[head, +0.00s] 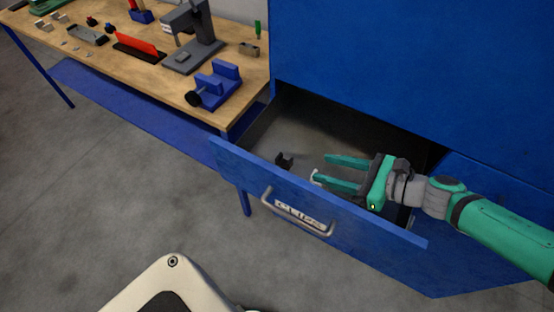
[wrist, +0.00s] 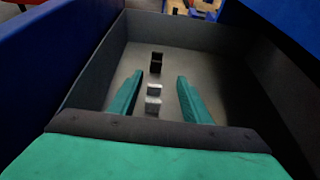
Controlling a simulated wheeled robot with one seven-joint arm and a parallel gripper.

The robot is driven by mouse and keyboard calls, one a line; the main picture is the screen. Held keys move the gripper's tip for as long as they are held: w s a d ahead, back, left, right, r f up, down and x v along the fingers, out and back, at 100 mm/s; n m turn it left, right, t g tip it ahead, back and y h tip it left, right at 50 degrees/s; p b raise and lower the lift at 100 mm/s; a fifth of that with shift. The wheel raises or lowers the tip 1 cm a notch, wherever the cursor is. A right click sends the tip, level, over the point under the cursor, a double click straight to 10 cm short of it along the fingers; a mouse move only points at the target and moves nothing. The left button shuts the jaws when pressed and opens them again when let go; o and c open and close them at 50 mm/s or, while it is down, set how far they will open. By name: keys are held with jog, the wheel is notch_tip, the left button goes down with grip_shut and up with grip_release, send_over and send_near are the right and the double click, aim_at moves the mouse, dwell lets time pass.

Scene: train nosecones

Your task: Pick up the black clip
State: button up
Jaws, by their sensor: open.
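The black clip (head: 284,160) lies on the floor of the open drawer, near its left end in the head view. In the wrist view the black clip (wrist: 156,62) is beyond my fingertips, near the middle of the drawer floor. My gripper (head: 327,170) is open and empty, over the drawer, to the right of the black clip and apart from it. In the wrist view a pale clip (wrist: 153,97) lies between my gripper's two teal fingers (wrist: 155,82). In the head view the pale clip (head: 316,177) is mostly hidden behind a finger.
The drawer's blue front (head: 350,220) has a handle and a label reading "CLIPS". The blue cabinet (head: 420,70) rises behind it. A wooden workbench (head: 130,65) at the left holds a blue vise (head: 217,85), a grey press (head: 195,40) and small parts. The grey floor is clear at left.

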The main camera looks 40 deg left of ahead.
aim_at(292, 161)
jog(key=x, duration=0.5)
jog(key=shift+s+x, duration=0.2)
jog(key=shift+x, duration=1.1)
jog(key=shift+s+x, duration=0.15)
jog(key=shift+x, duration=1.15)
jog(key=shift+r, duration=0.15)
grip_shut()
